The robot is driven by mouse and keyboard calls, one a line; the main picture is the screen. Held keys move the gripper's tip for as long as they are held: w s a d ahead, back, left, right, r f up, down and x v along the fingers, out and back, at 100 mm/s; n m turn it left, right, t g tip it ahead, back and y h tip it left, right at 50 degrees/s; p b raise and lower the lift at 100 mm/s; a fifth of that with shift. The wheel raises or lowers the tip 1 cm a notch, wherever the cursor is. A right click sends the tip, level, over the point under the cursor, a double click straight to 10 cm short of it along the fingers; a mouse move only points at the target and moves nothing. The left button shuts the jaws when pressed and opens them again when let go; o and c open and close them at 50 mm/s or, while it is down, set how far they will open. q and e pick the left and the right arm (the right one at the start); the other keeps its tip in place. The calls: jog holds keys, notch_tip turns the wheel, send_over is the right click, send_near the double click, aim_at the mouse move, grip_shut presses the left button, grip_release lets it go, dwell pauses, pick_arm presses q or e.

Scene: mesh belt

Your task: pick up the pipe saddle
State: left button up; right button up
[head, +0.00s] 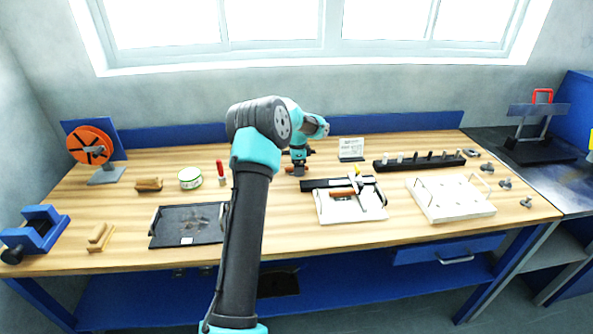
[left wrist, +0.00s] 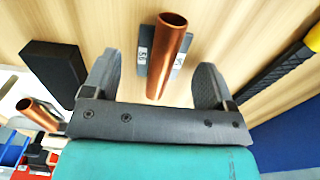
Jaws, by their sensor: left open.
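My left gripper (head: 298,160) points down over the back middle of the bench. In the left wrist view the gripper (left wrist: 156,66) is open, with one finger on each side of a copper pipe piece (left wrist: 166,50) on a small grey block with white number labels (left wrist: 145,57). This looks like the pipe saddle, and neither finger visibly touches it. In the head view its copper part (head: 292,171) shows just under the gripper, and the rest is hidden. My right gripper is not in view.
A black rail (head: 318,184) and white tray (head: 336,216) lie in front of the gripper. A white sign (head: 351,149) and black socket rack (head: 420,161) stand to the right. A red-handled tool (head: 221,172) and round tin (head: 190,178) are to the left.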

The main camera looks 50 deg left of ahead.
pick_arm(q)
jog(key=shift+f, duration=0.25)
jog(key=shift+f, duration=0.15)
dwell(0.5)
jog(key=shift+c, duration=0.4)
jog(key=c, duration=1)
